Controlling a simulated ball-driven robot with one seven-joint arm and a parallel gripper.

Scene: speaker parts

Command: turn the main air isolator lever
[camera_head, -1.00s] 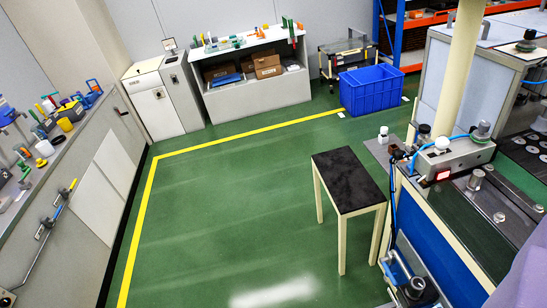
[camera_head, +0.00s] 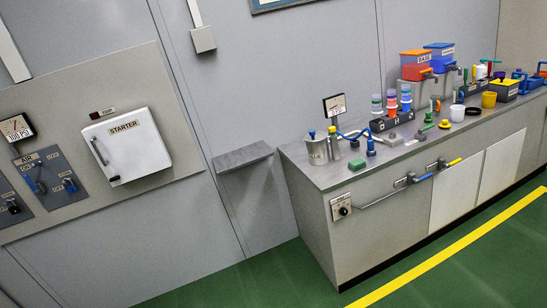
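A grey-blue plate (camera_head: 46,178) hangs on the wall panel at the far left, under a pressure gauge (camera_head: 16,128). It carries a dark lever with blue (camera_head: 36,183) and a smaller blue-handled fitting (camera_head: 69,186). A pipe on the bench front also has a blue lever (camera_head: 420,178) and a yellow lever (camera_head: 452,163), both lying along the pipe. My gripper is not in view.
A white starter box (camera_head: 128,145) stands out from the wall panel (camera_head: 60,82). A small grey shelf (camera_head: 242,157) juts out beside the bench (camera_head: 318,220), which holds many small parts. Green floor (camera_head: 205,288) with a yellow line (camera_head: 445,248) is clear in front.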

